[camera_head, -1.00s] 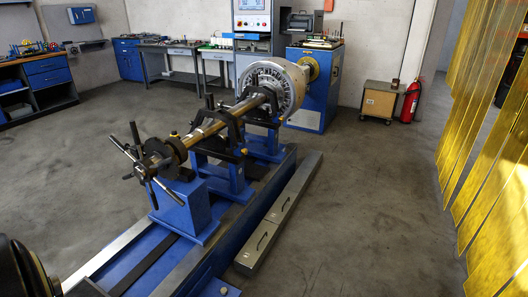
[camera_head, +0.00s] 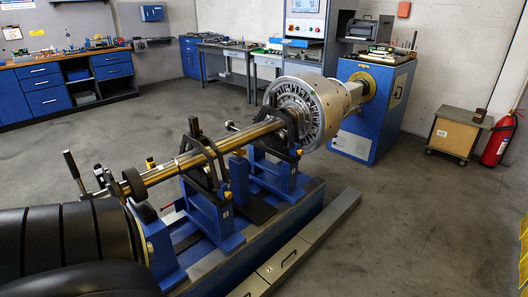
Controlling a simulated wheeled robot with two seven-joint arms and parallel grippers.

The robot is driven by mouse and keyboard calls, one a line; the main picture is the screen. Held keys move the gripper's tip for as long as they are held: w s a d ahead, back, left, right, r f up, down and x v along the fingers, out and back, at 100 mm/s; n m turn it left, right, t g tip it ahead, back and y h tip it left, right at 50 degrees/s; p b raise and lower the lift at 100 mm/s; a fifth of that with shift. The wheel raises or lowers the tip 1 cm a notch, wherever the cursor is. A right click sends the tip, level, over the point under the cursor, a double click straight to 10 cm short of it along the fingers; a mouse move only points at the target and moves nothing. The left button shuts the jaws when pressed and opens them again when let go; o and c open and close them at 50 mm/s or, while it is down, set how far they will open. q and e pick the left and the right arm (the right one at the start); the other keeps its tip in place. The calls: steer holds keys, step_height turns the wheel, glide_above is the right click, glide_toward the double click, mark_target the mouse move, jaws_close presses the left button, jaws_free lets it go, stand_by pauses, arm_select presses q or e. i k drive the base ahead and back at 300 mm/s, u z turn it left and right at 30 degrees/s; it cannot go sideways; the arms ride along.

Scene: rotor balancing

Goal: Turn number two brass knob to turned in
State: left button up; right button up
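Small brass-yellow knobs show on the blue and black balancing machine. One knob (camera_head: 150,163) stands above the shaft near its left end. Another knob (camera_head: 229,196) is on the near side of the left black bearing bridge (camera_head: 200,158). A third knob (camera_head: 299,153) is on the near side of the right bearing bridge (camera_head: 291,125). I cannot read any number, so I cannot tell which knob is number two. A long brass-coloured shaft (camera_head: 240,139) runs through both bridges to the silver rotor (camera_head: 317,108). Neither of my grippers is in view.
A large black ribbed shape (camera_head: 70,250) fills the lower left and hides the machine's near end. A grey rail (camera_head: 320,232) lies along the machine's right side. A wooden cabinet (camera_head: 457,132) and red extinguisher (camera_head: 497,141) stand at right.

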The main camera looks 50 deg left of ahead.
mark_target(229, 195)
steer(key=i, duration=1.05)
steer(key=u, duration=2.35)
